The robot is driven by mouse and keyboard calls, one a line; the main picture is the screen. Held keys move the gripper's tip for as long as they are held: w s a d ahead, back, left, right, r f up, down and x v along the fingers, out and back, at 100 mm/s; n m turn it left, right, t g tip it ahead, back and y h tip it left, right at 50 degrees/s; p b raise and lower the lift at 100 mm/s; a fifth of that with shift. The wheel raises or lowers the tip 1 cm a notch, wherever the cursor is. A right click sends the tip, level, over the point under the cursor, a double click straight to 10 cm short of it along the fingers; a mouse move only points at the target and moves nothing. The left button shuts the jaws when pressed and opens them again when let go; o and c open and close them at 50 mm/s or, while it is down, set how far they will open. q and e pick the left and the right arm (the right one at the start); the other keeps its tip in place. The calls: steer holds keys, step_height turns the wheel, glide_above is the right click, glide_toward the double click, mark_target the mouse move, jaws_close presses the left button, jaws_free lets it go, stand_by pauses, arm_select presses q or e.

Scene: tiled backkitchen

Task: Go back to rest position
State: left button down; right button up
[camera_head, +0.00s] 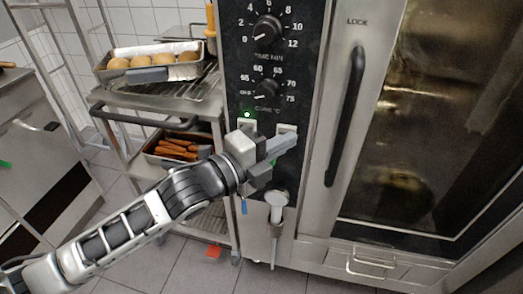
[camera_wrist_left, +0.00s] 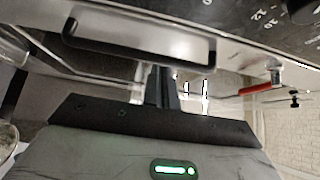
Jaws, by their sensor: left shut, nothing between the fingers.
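My left gripper (camera_head: 284,142) is in front of the lower part of the oven's control panel (camera_head: 262,60), its arm coming in from the lower left. Its fingers are together with nothing between them. The fingertips are close to a pale switch (camera_head: 287,128) on the panel; I cannot tell whether they touch it. A green light (camera_head: 247,114) is lit above and to the left of the gripper. In the left wrist view the closed fingers (camera_wrist_left: 164,88) point away from the gripper body. My right gripper is not in view.
The oven's glass door (camera_head: 420,120) with its dark vertical handle (camera_head: 345,117) is at the right and looks shut. A metal trolley at the left holds a tray of round buns (camera_head: 117,63) and, lower, a tray of orange-brown items (camera_head: 180,147).

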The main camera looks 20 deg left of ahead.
arm_select(q)
steer(key=s+a+f+n+g+y, duration=0.2)
steer(key=s+f+n+y, duration=0.1)
steer(key=s+f+n, duration=0.5)
steer(key=s+a+f+n+g+y, duration=0.2)
steer(key=s+f+n+y, duration=0.2)
steer(key=s+f+n, duration=0.4)
step_height(320, 180, down, 9)
steer(key=n, duration=0.6)
steer(key=shift+a+n, duration=0.2)
steer(key=shift+n, duration=0.1)
